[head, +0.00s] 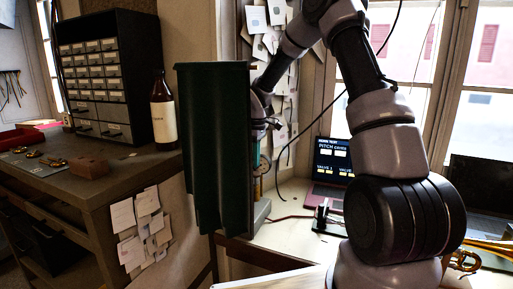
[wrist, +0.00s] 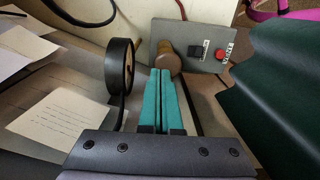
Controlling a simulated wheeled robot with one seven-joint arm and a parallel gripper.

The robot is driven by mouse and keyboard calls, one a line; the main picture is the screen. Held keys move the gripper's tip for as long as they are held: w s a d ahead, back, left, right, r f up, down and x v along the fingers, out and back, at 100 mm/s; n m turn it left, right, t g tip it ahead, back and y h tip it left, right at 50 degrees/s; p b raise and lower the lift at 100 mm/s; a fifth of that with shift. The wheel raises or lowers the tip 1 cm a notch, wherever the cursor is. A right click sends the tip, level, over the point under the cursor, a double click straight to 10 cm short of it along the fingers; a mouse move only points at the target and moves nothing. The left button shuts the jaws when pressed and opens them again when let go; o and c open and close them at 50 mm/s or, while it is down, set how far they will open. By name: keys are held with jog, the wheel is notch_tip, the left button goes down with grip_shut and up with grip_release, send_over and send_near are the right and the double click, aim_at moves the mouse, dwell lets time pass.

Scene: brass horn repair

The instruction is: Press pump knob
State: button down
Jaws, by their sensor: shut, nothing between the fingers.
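A brown, round-ended knob (wrist: 168,60), which looks like the pump knob, stands in front of a grey box (wrist: 205,42) in the wrist view. My gripper (wrist: 161,75) is shut and empty, its teal fingers side by side. The fingertips point at the knob and overlap its lower left edge in the picture; I cannot tell whether they touch it. The box carries a black switch (wrist: 195,51) and a red button (wrist: 222,55). In the head view the dark green hanging piece (head: 213,140) hides much of my gripper, and I cannot make out the knob.
A black ring-shaped part (wrist: 119,68) stands just left of my fingers. The dark green piece (wrist: 285,85) also fills the right side of the wrist view. Papers (wrist: 55,122) lie at left. A brown bottle (head: 162,112) and drawer cabinet (head: 105,75) stand on the left bench.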

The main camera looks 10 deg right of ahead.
jog(key=shift+f, duration=0.9)
jog(key=shift+s+f, duration=0.15)
jog(key=shift+f, duration=1.7)
jog(key=shift+r, duration=0.35)
notch_tip(320, 180, up, 14)
jog(key=shift+w, duration=0.25)
jog(key=shift+f, duration=0.1)
jog(key=shift+d, duration=0.15)
